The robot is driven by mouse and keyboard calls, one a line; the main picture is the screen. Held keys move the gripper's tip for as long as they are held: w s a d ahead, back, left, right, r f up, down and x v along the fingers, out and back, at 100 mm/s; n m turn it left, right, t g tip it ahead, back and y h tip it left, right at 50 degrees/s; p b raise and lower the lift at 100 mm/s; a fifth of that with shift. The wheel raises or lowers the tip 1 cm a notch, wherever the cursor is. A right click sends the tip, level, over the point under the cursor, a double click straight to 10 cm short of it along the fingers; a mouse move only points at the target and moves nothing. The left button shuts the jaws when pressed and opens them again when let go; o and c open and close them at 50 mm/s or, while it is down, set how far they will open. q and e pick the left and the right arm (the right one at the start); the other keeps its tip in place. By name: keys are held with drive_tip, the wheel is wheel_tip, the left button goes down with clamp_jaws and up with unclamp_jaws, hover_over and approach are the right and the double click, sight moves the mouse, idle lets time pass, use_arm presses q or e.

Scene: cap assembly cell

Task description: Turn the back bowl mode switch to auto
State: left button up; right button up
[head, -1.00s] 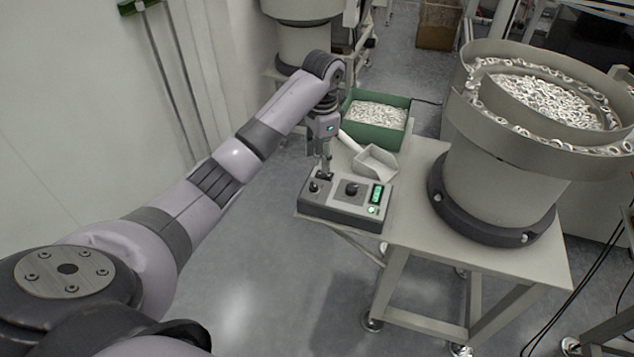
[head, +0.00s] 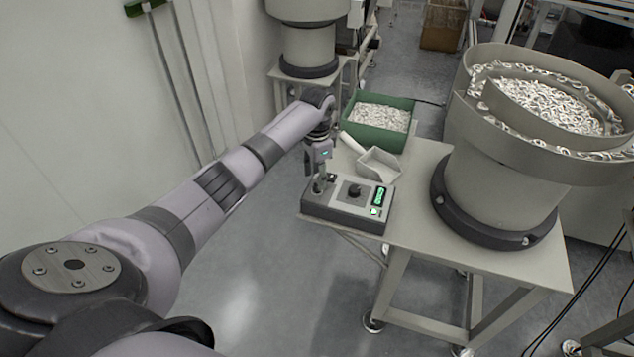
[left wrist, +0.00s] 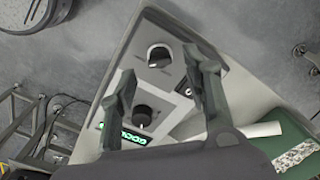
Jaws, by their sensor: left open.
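The control box (head: 345,212) sits on the near left corner of the pale table in the head view. It has a middle black knob (head: 354,191) and a lit green display (head: 380,196). In the left wrist view, a switch knob with a white mark (left wrist: 159,56) lies between and just beyond the fingertips of my left gripper (left wrist: 162,66). The fingers are apart and hold nothing; contact with the knob cannot be told. In the head view the left gripper (head: 318,186) is over the box's left end and hides that switch. My right gripper is out of view.
A white scoop (head: 380,164) lies behind the box. A green bin (head: 370,139) of pale parts stands behind it. A large bowl feeder (head: 500,185) fills the table's right side. Another feeder (head: 304,45) stands at the back. Bare tabletop (head: 415,205) lies right of the box.

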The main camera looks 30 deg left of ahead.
sight(317, 185)
use_arm(q)
drive_tip(key=shift+f, duration=1.8)
drive_tip(key=shift+c, duration=0.6)
clamp_jaws()
